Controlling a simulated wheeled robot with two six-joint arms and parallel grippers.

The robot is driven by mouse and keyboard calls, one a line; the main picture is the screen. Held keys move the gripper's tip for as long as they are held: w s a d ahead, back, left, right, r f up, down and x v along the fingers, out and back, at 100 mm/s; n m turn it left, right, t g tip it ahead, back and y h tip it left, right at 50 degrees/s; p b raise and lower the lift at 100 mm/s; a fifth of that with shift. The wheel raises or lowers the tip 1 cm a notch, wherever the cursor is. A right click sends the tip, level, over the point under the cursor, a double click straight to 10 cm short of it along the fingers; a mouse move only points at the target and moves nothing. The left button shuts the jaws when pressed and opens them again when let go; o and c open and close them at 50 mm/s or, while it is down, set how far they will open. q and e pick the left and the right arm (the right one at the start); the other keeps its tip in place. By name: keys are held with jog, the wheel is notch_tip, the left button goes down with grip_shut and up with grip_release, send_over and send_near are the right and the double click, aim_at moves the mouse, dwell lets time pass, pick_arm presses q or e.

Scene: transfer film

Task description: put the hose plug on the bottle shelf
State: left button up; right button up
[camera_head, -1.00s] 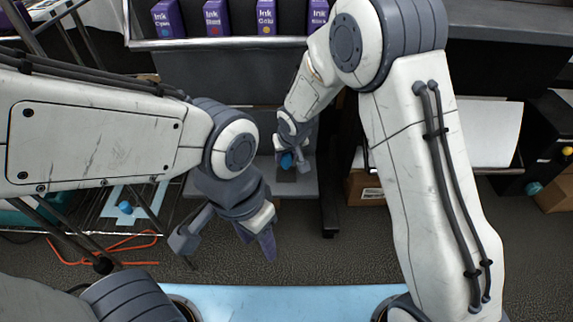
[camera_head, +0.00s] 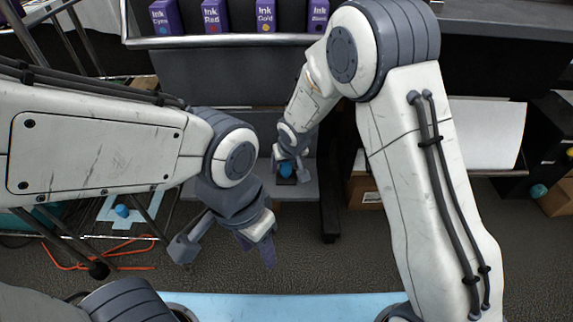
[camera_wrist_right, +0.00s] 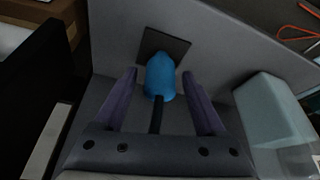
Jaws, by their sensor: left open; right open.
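A blue plug with a dark stem stands on a dark square pad on a low grey ledge, in the head view (camera_head: 286,169) and the right wrist view (camera_wrist_right: 161,76). I take it for the hose plug. My right gripper (camera_head: 291,174) is open, with its purple fingers on either side of the plug and gaps showing in the wrist view (camera_wrist_right: 159,80). My left gripper (camera_head: 226,253) is open and empty above the floor. The ledge (camera_head: 304,188) lies below a rack with ink packs; I cannot tell which is the bottle shelf.
Several purple ink packs (camera_head: 265,15) stand on the rack at the back. Another blue cap-like piece (camera_head: 122,211) lies at left near orange tubing (camera_head: 130,268). A cardboard box (camera_head: 365,194) and a black cabinet (camera_head: 500,181) stand at right. The floor between is clear.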

jog(key=shift+r, duration=0.4)
jog(key=p+v, duration=0.5)
jog(key=v, duration=0.6)
jog(key=s+d+r+n+g, duration=0.1)
jog(key=s+r, duration=0.2)
jog(key=s, duration=0.6)
jog(key=s+d+r+n+g, duration=0.1)
jog(key=s+r+n, duration=0.1)
jog(key=s, duration=0.7)
jog(key=s+d+r+n+g, duration=0.1)
jog(key=s+r, duration=0.3)
jog(key=s, duration=0.6)
jog(key=shift+d+r+g, duration=0.25)
jog(key=shift+d+g, duration=0.15)
jog(key=shift+g, duration=0.2)
jog(key=shift+s+r, duration=0.1)
jog(key=shift+s, duration=0.05)
notch_tip(320, 180, up, 34)
jog(key=p, duration=3.4)
